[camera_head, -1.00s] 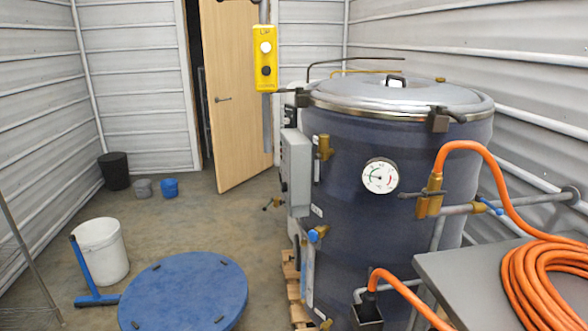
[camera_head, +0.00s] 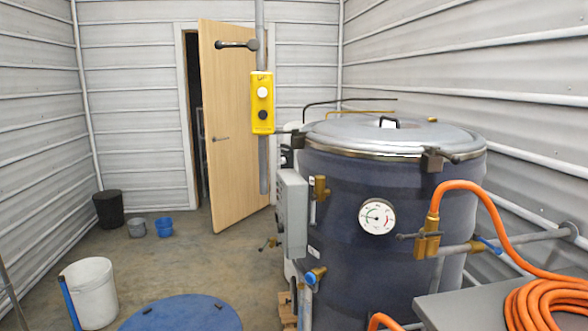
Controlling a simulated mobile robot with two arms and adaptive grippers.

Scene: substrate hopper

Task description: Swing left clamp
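The large dark blue vessel (camera_head: 345,220) stands at the right of the view with its shiny metal lid (camera_head: 390,132) seated on top. The left clamp (camera_head: 298,139) is a small dark block at the left edge of the lid's rim, with a thin bar sticking out to the left. A second dark clamp (camera_head: 433,159) sits on the front right of the rim, with a bar along the rim to the right. Neither of my grippers shows in this view.
A yellow two-button pendant (camera_head: 262,103) hangs by a grey pole left of the vessel. A grey box (camera_head: 291,213) and brass valves stick out from the vessel. Orange hose (camera_head: 545,303) lies on a grey table at right. Open floor (camera_head: 215,265) lies left.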

